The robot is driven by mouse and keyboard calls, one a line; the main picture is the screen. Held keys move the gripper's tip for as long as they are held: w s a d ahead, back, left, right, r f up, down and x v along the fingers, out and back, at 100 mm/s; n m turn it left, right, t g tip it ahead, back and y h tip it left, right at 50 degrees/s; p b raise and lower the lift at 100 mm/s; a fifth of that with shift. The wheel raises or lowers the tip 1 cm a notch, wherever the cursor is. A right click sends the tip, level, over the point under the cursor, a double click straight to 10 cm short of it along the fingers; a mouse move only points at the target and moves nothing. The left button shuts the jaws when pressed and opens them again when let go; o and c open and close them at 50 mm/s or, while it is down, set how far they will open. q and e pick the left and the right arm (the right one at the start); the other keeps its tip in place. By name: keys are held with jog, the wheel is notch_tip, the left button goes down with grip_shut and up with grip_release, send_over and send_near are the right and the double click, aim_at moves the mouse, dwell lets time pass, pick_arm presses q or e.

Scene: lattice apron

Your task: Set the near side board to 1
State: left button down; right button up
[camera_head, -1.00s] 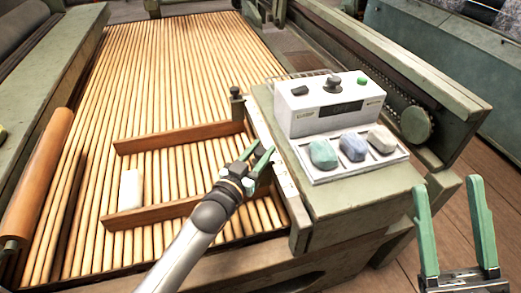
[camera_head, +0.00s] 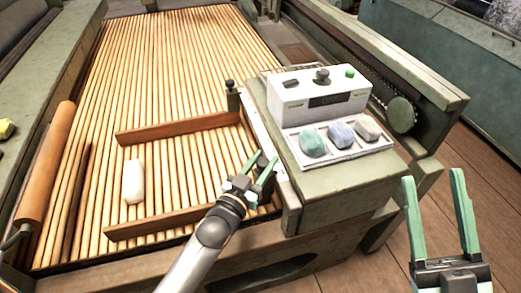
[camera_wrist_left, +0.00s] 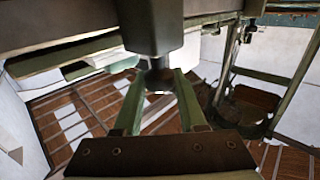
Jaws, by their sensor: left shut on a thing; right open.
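The near side board (camera_head: 165,222) is a low brown wooden rail lying across the slatted roller bed. The far side board (camera_head: 175,128) lies roughly parallel to it, farther back. My left gripper (camera_head: 263,172) is at the bed's right edge, by the right end of the near board. In the left wrist view its green fingers close on a dark round knob (camera_wrist_left: 158,80) under a dark block. The arm hides part of the near board's right end. No scale number is readable. My right gripper (camera_head: 440,215) is open and empty at the lower right.
A white bar (camera_head: 133,181) lies on the rollers between the boards. A white control box (camera_head: 318,97) and a tray with several coloured stones (camera_head: 340,139) stand right of my left gripper. An orange roller (camera_head: 45,165) runs along the left edge.

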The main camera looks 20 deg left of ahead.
pick_arm(q)
jog(key=shift+s+d+f, duration=0.15)
jog(key=shift+s+d, duration=0.05)
pick_arm(e)
jog(key=shift+w+f, duration=0.2)
pick_arm(q)
jog(key=c, duration=0.9)
grip_release()
jog(key=o, duration=0.4)
pick_arm(e)
jog(key=shift+s+r, duration=0.1)
jog(key=shift+s, duration=0.05)
